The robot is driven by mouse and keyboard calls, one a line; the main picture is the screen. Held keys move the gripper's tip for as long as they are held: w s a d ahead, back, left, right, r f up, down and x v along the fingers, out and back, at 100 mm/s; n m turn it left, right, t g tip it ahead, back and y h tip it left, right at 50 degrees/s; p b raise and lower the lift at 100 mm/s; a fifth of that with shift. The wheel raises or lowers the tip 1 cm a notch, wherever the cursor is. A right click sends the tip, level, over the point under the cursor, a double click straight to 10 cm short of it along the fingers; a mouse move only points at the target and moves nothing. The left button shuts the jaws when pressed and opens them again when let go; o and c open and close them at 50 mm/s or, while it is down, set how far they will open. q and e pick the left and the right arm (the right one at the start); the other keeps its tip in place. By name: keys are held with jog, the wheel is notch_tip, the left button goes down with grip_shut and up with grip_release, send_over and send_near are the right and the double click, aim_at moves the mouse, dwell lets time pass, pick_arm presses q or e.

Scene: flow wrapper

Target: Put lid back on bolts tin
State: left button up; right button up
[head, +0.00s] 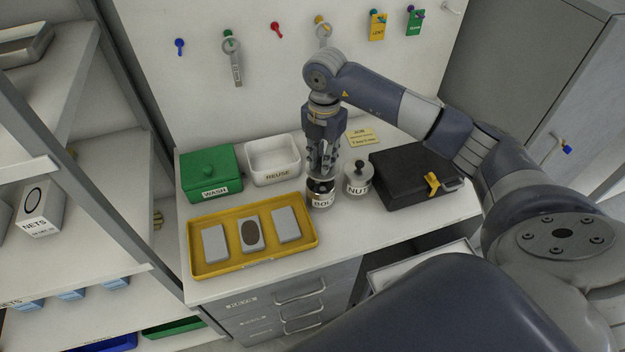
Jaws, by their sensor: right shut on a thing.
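The bolts tin (321,199), with a label reading "BOL", stands upright on the white worktop (385,228). My right gripper (321,177) points straight down over the tin's top. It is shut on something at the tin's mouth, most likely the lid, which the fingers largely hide. I cannot tell whether the lid touches the rim. The nuts tin (358,180) stands just to the right with its knobbed lid on. My left gripper is out of the picture.
A yellow tray (203,264) with three grey blocks lies front left. A green WASH box (207,160) and white REUSE bin (273,177) stand behind it. A black case (400,165) with a yellow clip is at right. Tools hang on the back wall.

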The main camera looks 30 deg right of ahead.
jog(key=shift+w+d+r, duration=0.2)
jog(key=shift+w+r, duration=0.05)
jog(key=shift+w, duration=0.3)
jog(key=shift+f+b, duration=1.85)
jog(key=shift+f, duration=0.8)
jog(key=shift+f+b, duration=0.35)
jog(key=shift+f, duration=0.2)
jog(key=shift+f, duration=0.1)
jog(key=o, duration=0.9)
jog(key=shift+o, duration=0.8)
jog(key=o, duration=0.4)
jog(key=shift+c, duration=0.2)
